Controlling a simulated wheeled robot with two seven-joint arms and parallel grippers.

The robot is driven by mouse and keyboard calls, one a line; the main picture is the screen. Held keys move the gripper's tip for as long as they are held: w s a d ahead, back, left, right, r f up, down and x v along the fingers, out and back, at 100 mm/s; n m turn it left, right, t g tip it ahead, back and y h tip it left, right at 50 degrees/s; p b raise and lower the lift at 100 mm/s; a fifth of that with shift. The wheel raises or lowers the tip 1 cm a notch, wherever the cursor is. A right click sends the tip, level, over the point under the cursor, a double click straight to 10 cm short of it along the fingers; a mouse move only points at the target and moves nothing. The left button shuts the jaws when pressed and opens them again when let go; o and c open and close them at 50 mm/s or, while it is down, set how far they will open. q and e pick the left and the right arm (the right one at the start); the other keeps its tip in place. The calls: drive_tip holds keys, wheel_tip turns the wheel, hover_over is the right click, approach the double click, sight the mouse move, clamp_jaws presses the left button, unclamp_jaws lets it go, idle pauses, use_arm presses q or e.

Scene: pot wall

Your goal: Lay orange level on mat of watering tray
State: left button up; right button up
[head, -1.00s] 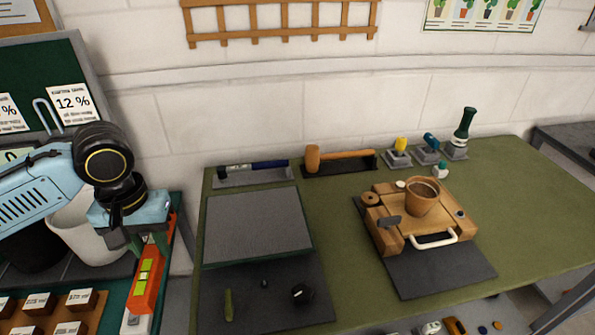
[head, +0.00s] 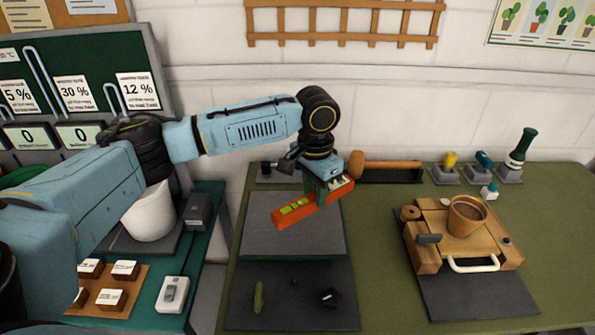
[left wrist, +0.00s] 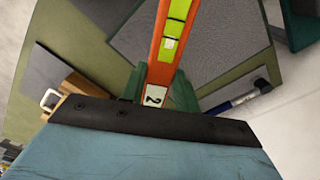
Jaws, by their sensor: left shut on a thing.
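My left gripper (head: 326,190) is shut on the orange level (head: 297,212), near the level's right end, and holds it over the grey mat (head: 290,240) of the watering tray. The level is a long orange bar with yellow-green vials, slanting down to the left in the head view. In the left wrist view the level (left wrist: 172,45) runs between the green fingers (left wrist: 158,88), with the grey mat (left wrist: 215,45) beyond it. I cannot tell the exact gap between level and mat. My right gripper is not in view.
A dark pad (head: 290,300) with small items lies in front of the mat. A wooden mallet (head: 385,168) lies behind, on the right. A wooden box with a clay pot (head: 466,215) stands to the right. A white pot (head: 150,215) stands at the left.

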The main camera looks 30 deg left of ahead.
use_arm(q)
drive_tip(key=w+a+f+m, duration=0.1)
drive_tip(key=w+a+m, duration=0.1)
drive_tip(key=a, duration=0.1)
drive_tip(key=w+a+f+m, duration=0.1)
drive_tip(key=w+a+m, duration=0.1)
drive_tip(key=a, duration=0.1)
drive_tip(key=w+a+f+m+p, duration=0.1)
drive_tip(key=w+a+m, duration=0.1)
drive_tip(key=a, duration=0.1)
drive_tip(key=shift+a+f+m, duration=0.1)
drive_tip(key=shift+f+m, duration=0.1)
drive_tip(key=shift+m, duration=0.2)
drive_tip(key=shift+a+f, duration=0.15)
drive_tip(key=shift+f, duration=0.1)
wheel_tip(320, 180, down, 2)
drive_tip(key=b, duration=0.2)
drive_tip(key=shift+f+b, duration=0.15)
drive_tip(key=shift+b, duration=0.25)
drive_tip(key=shift+w+f, duration=0.1)
drive_tip(key=shift+f, duration=0.65)
drive_tip(key=shift+f, duration=0.35)
drive_tip(key=o, duration=1.4)
drive_tip(key=shift+c, duration=0.2)
drive_tip(key=shift+r, duration=0.1)
drive_tip(key=shift+r+p, duration=2.2)
drive_tip(key=shift+p, duration=0.45)
